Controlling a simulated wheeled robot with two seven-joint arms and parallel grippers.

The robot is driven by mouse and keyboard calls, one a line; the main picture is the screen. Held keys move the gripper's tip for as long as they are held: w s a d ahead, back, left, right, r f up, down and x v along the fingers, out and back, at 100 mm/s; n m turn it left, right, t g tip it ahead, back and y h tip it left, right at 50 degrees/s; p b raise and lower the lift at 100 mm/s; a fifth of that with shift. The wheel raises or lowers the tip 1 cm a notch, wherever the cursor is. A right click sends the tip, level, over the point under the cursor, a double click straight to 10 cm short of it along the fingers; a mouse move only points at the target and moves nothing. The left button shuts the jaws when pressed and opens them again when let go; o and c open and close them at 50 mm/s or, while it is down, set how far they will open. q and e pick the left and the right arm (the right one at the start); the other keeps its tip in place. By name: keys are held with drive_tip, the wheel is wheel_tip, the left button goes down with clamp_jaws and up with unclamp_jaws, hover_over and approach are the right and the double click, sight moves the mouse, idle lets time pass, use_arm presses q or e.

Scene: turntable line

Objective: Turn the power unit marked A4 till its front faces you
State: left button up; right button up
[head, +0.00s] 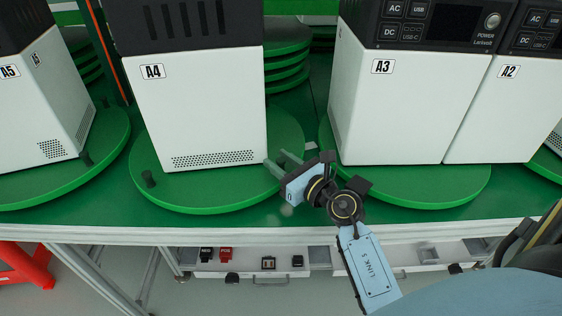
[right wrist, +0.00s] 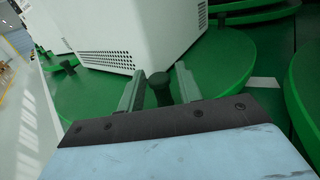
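The power unit A4 (head: 200,115) is a white box with a dark top, standing on a round green turntable (head: 190,198). The side towards me has the A4 label and a vent grille but no sockets or screen. A dark peg (head: 148,180) stands up at the turntable's left rim. My right gripper (head: 279,164) is at the turntable's right rim. In the right wrist view its open fingers (right wrist: 160,90) stand either side of another dark peg (right wrist: 160,86), with gaps showing on both sides. My left gripper is out of view.
Unit A5 (head: 35,110) stands on a turntable at the left. Units A3 (head: 400,110) and A2 (head: 510,110) stand close at the right, with sockets facing me. A drawer (head: 340,257) with small parts sits below the bench edge.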

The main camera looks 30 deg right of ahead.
sight(288, 164)
clamp_jaws()
drive_tip(key=shift+w+d+r, duration=0.1)
drive_tip(key=shift+w+d, duration=0.15)
drive_tip(key=shift+d, duration=0.3)
drive_tip(key=shift+w+d, duration=0.2)
drive_tip(key=shift+d, duration=0.35)
drive_tip(key=shift+w+d, duration=0.2)
drive_tip(key=shift+d, duration=0.1)
drive_tip(key=shift+c, duration=0.2)
unclamp_jaws()
drive_tip(key=shift+a, duration=0.1)
drive_tip(key=shift+o, duration=0.8)
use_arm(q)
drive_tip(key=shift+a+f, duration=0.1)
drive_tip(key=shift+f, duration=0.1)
use_arm(e)
drive_tip(key=shift+s, duration=0.1)
